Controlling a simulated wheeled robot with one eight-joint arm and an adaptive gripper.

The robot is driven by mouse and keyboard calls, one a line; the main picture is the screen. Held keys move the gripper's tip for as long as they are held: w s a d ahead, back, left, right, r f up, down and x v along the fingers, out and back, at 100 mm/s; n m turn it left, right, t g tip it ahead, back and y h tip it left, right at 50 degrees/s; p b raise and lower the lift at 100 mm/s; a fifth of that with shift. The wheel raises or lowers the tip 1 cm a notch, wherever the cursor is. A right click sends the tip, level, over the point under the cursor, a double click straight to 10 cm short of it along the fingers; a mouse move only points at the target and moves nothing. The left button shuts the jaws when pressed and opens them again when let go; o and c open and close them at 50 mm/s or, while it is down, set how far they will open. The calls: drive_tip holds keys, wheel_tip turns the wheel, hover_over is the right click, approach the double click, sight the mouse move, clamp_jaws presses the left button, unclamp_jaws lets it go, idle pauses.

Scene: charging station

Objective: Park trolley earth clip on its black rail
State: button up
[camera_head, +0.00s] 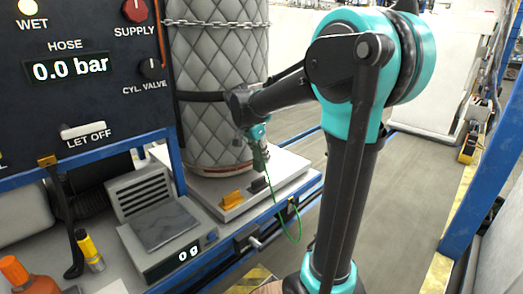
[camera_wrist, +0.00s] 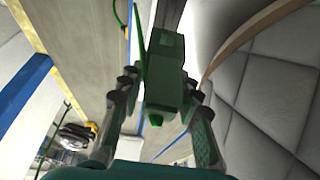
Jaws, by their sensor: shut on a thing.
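My gripper (camera_head: 261,152) hangs over the white trolley plate (camera_head: 295,168), in front of the quilted grey cylinder. It is shut on the green earth clip (camera_wrist: 165,75), whose body sits between both fingers in the wrist view (camera_wrist: 163,88). In the head view the clip is small and partly hidden by the gripper. A thin green lead (camera_head: 299,225) loops down from it past the plate's front edge. A small black piece (camera_head: 259,185), possibly the black rail, is on the plate just below the gripper; the clip appears apart from it.
An orange block (camera_head: 231,199) sits left of the black piece. The quilted cylinder (camera_head: 212,75) stands close behind the gripper. A scale (camera_head: 160,235) reading 0 g and a control panel (camera_head: 85,75) are at the left. Open floor lies right of the trolley.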

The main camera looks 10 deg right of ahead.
sight(256, 158)
drive_tip(key=shift+f, duration=1.4)
drive_tip(key=shift+f, duration=2)
drive_tip(key=o, duration=1.3)
drive_tip(key=shift+c, duration=0.2)
drive_tip(key=v, duration=1.2)
drive_tip(key=shift+w, duration=0.1)
